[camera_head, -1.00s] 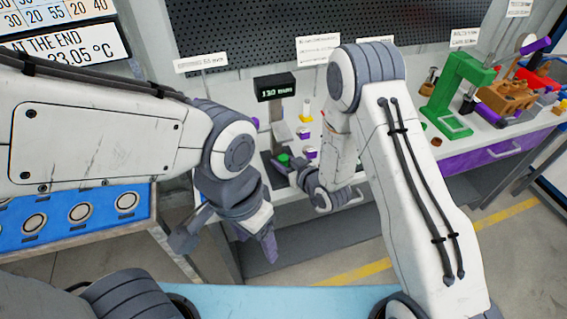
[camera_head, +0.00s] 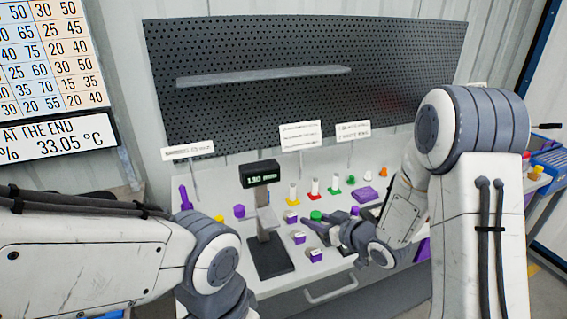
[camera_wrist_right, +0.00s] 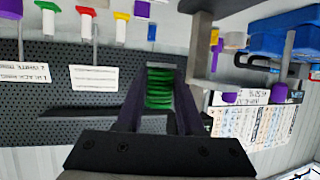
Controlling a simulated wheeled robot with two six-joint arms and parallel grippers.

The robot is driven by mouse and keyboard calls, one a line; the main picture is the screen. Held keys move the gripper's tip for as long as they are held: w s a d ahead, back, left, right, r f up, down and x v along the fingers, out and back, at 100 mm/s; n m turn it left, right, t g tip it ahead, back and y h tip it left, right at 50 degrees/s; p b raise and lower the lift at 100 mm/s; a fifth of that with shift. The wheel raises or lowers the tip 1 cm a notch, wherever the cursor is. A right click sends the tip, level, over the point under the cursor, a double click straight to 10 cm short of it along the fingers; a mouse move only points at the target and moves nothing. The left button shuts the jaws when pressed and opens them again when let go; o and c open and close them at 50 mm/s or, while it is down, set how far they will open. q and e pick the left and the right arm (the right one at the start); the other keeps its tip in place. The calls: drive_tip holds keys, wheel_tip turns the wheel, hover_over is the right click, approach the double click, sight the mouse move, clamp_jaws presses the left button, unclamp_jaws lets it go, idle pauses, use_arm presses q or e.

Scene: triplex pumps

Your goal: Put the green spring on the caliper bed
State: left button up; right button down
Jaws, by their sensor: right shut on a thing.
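The green spring (camera_wrist_right: 159,90) is between the two fingers of my right gripper (camera_wrist_right: 160,108) in the right wrist view, its coils visible. In the head view my right gripper (camera_head: 313,222) reaches in from the right, shut on the spring (camera_head: 316,215), to the right of the caliper post. The caliper has a dark display (camera_head: 260,173) reading about 130 mm, a grey post and a dark flat bed (camera_head: 272,260). No spring shows on the bed. The fingers of my left gripper are out of view; only its arm shows at lower left.
Purple blocks with white tops (camera_head: 299,238) stand right of the caliper. Behind are yellow, red and green stands with white pegs (camera_head: 314,187). A purple peg (camera_head: 184,197) stands at left. A drawer handle (camera_head: 330,290) sits below the bench edge.

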drive_tip(key=shift+w+d+m+t+h, duration=0.25)
drive_tip(key=shift+d+m+t+h, duration=0.15)
drive_tip(key=shift+m+h, duration=0.25)
drive_tip(key=d+f+m+t+h, duration=0.1)
drive_tip(key=d+m+h, duration=0.4)
drive_tip(key=d+h, duration=0.1)
drive_tip(key=a+n+y, duration=0.1)
drive_tip(key=a+y, duration=0.1)
drive_tip(key=a+n+y, duration=0.1)
drive_tip(key=n+y, duration=0.1)
drive_tip(key=a+r+n+g+y, duration=0.1)
drive_tip(key=a+y, duration=0.1)
drive_tip(key=shift+w+a+n, duration=0.1)
drive_tip(key=shift+a+n, duration=0.2)
drive_tip(key=shift+n, duration=0.05)
drive_tip(key=shift+s+a+n+g+y, duration=0.35)
drive_tip(key=shift+a+n+g+y, duration=0.25)
drive_tip(key=shift+n, duration=0.2)
drive_tip(key=p, duration=0.1)
hover_over(270, 256)
wheel_tip(270, 256, down, 7)
drive_tip(key=shift+d+r, duration=0.1)
drive_tip(key=shift+f+p, duration=0.55)
drive_tip(key=shift+f, duration=1.35)
